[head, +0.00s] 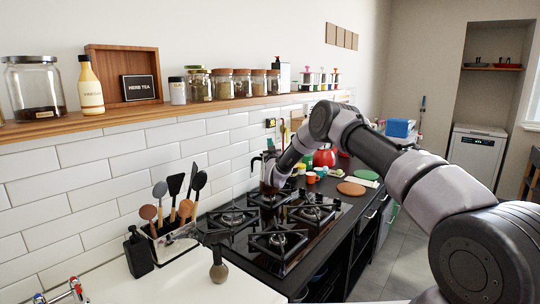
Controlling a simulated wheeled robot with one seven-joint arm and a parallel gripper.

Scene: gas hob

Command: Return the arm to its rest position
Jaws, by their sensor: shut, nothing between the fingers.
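My arm reaches in from the right, over the counter, and bends down towards the black gas hob (240,246). My gripper (269,186) is small and partly hidden at the end of the arm, low over the back burner. It is shut, with nothing seen between its fingers.
A utensil holder (176,243), a dark bottle (138,254) and a small brown bottle (218,266) stand left of the hob. A wooden shelf (130,119) with jars runs along the wall. A red kettle (325,157) and cups stand beyond the arm. The right floor is open.

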